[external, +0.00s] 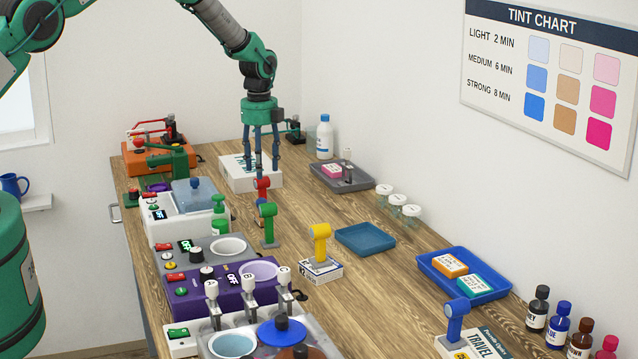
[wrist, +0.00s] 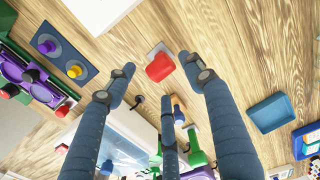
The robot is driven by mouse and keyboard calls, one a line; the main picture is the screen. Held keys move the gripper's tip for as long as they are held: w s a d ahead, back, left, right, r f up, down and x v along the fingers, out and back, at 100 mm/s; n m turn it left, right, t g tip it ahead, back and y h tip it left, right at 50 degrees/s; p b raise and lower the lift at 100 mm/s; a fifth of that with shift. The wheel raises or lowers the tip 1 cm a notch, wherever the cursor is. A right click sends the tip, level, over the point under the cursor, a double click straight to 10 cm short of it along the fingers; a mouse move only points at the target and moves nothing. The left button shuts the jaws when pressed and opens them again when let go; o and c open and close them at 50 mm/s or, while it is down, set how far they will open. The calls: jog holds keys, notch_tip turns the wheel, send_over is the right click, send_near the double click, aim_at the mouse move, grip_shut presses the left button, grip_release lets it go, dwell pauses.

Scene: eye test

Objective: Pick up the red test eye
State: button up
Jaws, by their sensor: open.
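The red test eye (external: 262,186) stands on the wooden bench in the external view, directly below my gripper (external: 262,168). Its lower part is partly hidden behind the green eye. In the wrist view the red test eye (wrist: 160,67) shows between the tips of my gripper (wrist: 158,64), with a pale grey base beside it. My gripper has three blue-grey fingers, spread open and pointing down. Nothing is held between them. Whether a finger touches the red eye cannot be told.
A green eye (external: 268,209) stands just in front, a yellow eye (external: 320,233) on a box (external: 322,271), and a blue eye (external: 456,312) farther right. A white box (external: 238,178) lies behind the gripper. Machines line the left edge. A blue tray (external: 365,238) lies to the right.

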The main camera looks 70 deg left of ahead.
aim_at(262, 191)
jog(key=shift+d+f+p, duration=0.1)
jog(key=shift+f+p, duration=0.3)
jog(key=shift+f, duration=1.8)
grip_shut()
